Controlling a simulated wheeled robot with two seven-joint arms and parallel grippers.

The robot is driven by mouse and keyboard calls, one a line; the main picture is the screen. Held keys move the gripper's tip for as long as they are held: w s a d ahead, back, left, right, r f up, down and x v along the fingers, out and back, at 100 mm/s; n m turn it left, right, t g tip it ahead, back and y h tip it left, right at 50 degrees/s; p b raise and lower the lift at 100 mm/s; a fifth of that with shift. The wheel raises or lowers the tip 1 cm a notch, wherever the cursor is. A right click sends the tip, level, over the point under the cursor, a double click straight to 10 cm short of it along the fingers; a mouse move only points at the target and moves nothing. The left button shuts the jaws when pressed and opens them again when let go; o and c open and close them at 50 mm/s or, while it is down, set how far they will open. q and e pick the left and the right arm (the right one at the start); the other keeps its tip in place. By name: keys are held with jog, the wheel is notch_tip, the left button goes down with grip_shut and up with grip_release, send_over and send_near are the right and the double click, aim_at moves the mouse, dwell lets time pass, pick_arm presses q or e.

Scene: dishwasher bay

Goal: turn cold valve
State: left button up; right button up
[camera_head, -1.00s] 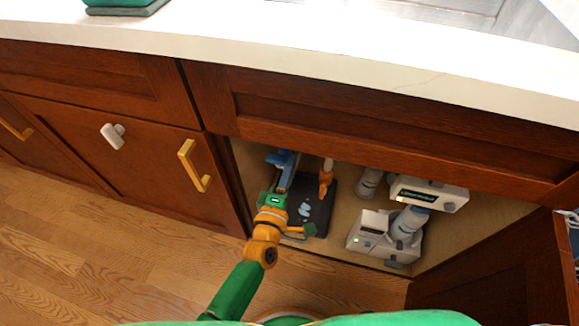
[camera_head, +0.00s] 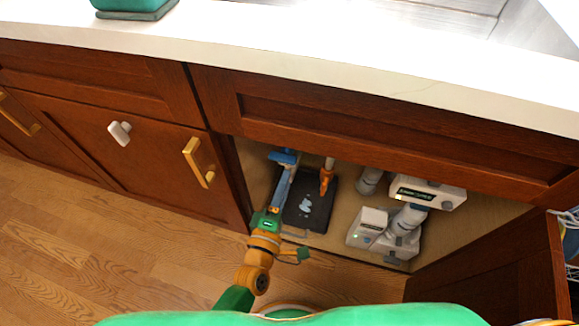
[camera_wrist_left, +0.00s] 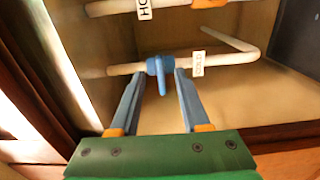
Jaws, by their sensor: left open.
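The cold valve is a small blue handle (camera_wrist_left: 160,68) on a pale horizontal pipe (camera_wrist_left: 225,59) in the left wrist view. Its lever hangs down, and a small white label (camera_wrist_left: 198,64) stands beside it, too small to read surely. My left gripper (camera_wrist_left: 158,76) is open, with one fingertip on each side of the handle. I cannot tell if either finger touches it. In the head view my left gripper (camera_head: 283,180) reaches into the open cabinet toward a blue part (camera_head: 283,157) under the counter. My right gripper is out of view.
A second pipe (camera_wrist_left: 112,7) runs above with a partly cut-off label starting "HO" (camera_wrist_left: 145,8). A dark mat or tray (camera_head: 308,208), an orange-ended part (camera_head: 326,181) and grey-white devices (camera_head: 385,235) are right of my arm. An open door (camera_head: 490,275) stands at right.

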pick_arm(q)
jog(key=shift+s+a, duration=0.2)
jog(key=shift+s, duration=0.3)
